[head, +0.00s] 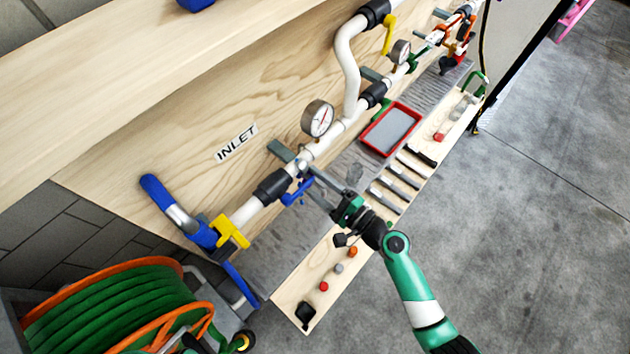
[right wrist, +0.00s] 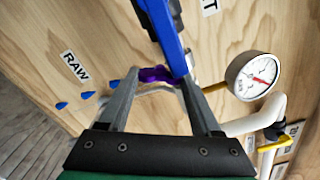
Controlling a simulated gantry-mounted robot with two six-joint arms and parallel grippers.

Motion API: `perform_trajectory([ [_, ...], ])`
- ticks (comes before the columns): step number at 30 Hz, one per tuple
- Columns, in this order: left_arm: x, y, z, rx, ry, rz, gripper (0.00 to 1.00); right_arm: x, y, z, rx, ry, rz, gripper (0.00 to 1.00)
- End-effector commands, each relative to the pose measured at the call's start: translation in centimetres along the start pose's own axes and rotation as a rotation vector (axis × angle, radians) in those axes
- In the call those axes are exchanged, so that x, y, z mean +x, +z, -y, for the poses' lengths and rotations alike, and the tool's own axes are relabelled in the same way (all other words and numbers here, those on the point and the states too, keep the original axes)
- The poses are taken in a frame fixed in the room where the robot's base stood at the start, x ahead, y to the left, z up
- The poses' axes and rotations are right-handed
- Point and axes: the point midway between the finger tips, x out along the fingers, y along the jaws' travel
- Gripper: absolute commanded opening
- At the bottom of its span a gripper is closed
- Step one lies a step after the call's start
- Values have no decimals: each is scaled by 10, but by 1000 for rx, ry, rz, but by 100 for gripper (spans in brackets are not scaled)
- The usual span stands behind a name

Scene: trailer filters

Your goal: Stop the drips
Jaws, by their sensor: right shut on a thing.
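A white pipe line (head: 325,147) with black couplings runs along the wooden panel. A blue valve handle (head: 296,193) sits on it, right of a black coupling (head: 272,186). My right gripper (head: 312,178) reaches the pipe beside this handle. In the right wrist view its fingers (right wrist: 160,77) close around a purple-blue piece (right wrist: 152,74), apparently a valve handle; the exact contact is partly hidden. A yellow handle (head: 230,232) is at the line's lower left end, and another yellow handle (head: 389,35) is higher up. No drip is clearly visible.
A gauge (head: 317,118) stands close above my right gripper. A red tray (head: 391,129) lies on the grey strip. A wooden board (head: 290,300) holds small coloured parts and metal bars. A green hose reel (head: 110,310) fills the lower left. The floor at right is clear.

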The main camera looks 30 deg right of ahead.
Motion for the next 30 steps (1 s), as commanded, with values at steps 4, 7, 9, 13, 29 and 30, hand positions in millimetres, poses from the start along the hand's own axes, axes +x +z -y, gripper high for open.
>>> perform_trajectory([
  [4,3,-2,0,0,0,0,41,0,0,1,69,0,0,9],
  [7,5,-4,0,0,0,0,41,0,1,1,134,1,0,9],
  [9,6,-6,0,0,0,0,41,0,1,1,190,0,0,9],
  [13,10,-9,0,0,0,0,41,0,1,2,307,1,0,9],
  [29,23,-21,0,0,0,0,41,0,1,2,789,0,0,9],
  [30,24,-22,0,0,0,0,41,0,1,1,816,1,-1,9],
])
